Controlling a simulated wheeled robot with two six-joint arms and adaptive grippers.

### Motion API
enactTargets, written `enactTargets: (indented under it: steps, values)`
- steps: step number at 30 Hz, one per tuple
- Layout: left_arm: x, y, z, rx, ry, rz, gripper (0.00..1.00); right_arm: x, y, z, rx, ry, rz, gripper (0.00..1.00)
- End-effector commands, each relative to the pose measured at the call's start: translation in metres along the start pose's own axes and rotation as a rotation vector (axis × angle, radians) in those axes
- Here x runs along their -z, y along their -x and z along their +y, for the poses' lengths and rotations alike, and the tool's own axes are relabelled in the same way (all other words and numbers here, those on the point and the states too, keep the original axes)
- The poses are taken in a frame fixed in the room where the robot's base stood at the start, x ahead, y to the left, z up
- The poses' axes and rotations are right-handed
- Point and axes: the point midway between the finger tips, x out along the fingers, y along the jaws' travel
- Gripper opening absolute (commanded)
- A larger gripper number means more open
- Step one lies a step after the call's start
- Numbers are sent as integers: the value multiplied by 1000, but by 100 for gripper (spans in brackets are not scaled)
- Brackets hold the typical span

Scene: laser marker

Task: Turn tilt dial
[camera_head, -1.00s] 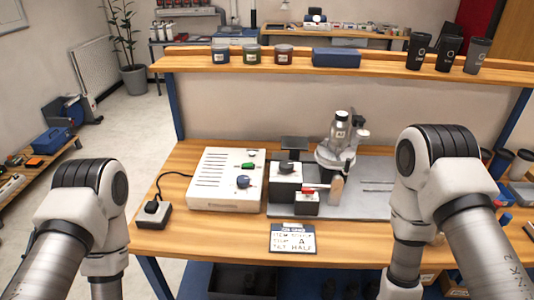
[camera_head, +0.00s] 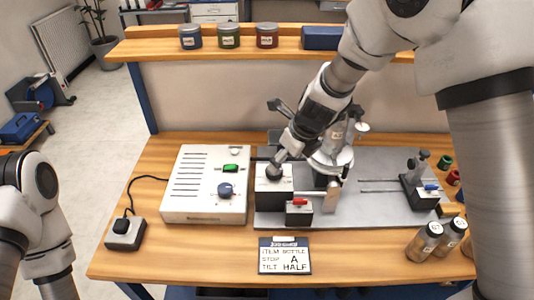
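A dark round dial (camera_head: 274,172) sits on top of a black box with a white front (camera_head: 273,190), left of the marking fixture. My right gripper (camera_head: 279,160) reaches down from the upper right, with its tip at or just above this dial. The tip partly covers the dial, and whether it grips it is unclear. The fixture (camera_head: 333,160) holds a bottle (camera_head: 337,132), partly hidden behind my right arm. A card (camera_head: 285,255) reads "ITEM BOTTLE, STOP A, TILT HALF". My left arm is at the left edge; its gripper is out of view.
A white control box (camera_head: 205,185) with a green switch and blue knob stands left of the dial. A smaller box with a red lever (camera_head: 299,203) is in front. Several bottles (camera_head: 424,242) stand right.

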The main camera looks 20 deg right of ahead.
Motion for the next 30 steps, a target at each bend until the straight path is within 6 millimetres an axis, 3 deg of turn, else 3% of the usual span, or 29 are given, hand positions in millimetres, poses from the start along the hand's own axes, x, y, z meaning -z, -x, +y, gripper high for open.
enactTargets:
  steps: [4, 15, 24, 30]
  values:
    - [0, -4, 0, 0, 0, -1, 0, -9, 0, -1, 3, -17, -22, 74]
    - [-1, -18, 0, 0, 0, -2, 0, -9, -65, -1, 3, -14, -19, 74]
    - [0, -18, 0, 0, 0, -1, 0, -10, -70, -1, 4, -14, -21, 74]
    - [0, -18, 0, 0, 0, -1, 0, -10, -70, -1, 4, -14, -20, 13]
